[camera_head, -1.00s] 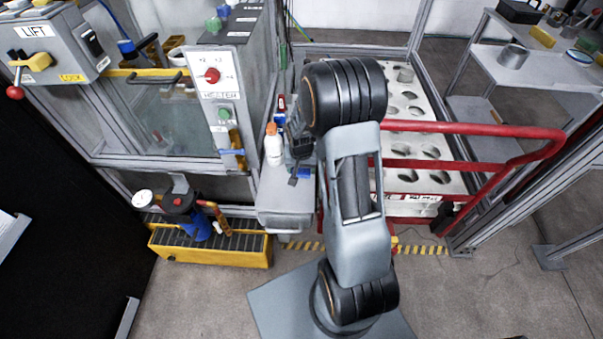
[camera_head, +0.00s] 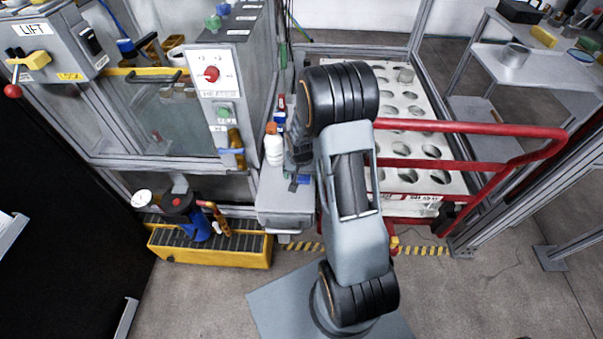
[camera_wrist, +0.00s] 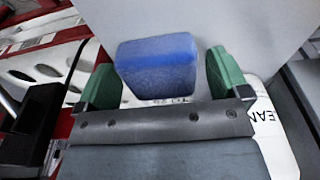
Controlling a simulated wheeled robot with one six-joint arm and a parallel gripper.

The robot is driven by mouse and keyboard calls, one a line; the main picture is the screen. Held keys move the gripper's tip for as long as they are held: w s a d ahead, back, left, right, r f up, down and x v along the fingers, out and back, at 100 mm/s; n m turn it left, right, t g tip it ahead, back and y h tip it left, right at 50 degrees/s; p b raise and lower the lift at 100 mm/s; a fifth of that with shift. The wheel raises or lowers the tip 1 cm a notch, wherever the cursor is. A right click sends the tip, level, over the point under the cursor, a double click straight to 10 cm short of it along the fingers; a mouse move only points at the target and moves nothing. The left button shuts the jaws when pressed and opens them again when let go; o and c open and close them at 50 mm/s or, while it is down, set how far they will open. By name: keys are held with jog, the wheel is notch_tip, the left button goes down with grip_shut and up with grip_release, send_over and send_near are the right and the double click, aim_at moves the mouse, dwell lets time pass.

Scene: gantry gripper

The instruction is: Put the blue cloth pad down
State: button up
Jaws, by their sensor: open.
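The blue cloth pad (camera_wrist: 157,66) lies on a flat grey surface in the wrist view, between the two green fingertips. My gripper (camera_wrist: 164,78) is open, with a gap between the pad and each finger. The pad's near edge is close to the gripper's dark palm bar. In the head view a small blue part of the pad (camera_head: 304,179) shows on the grey shelf (camera_head: 286,205), beside my arm. My arm hides most of the gripper there.
A white bottle with an orange cap (camera_head: 273,145) stands on the shelf, left of my gripper. A red rail (camera_head: 470,128) and a white tray with round holes (camera_head: 405,110) are to the right. A white label with dark letters (camera_wrist: 264,115) shows near the right finger.

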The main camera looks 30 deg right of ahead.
aim_at(301, 176)
jog(key=shift+r, duration=0.1)
notch_tip(301, 176, up, 11)
jog(key=s+p, duration=0.1)
jog(key=p, duration=0.1)
jog(key=s+a+r+n+t, duration=0.1)
jog(key=s+a+r+n, duration=0.4)
jog(key=s+a+r, duration=0.4)
jog(key=s+r, duration=0.3)
jog(key=s, duration=0.3)
jog(key=shift+a+r+n+t+y, duration=0.15)
jog(key=shift+r+n+t+y, duration=0.15)
jog(key=shift+n+t, duration=0.1)
notch_tip(301, 176, up, 12)
jog(key=p, duration=1)
jog(key=shift+a+f+t, duration=0.15)
jog(key=shift+f+t, duration=0.1)
jog(key=shift+t, duration=0.05)
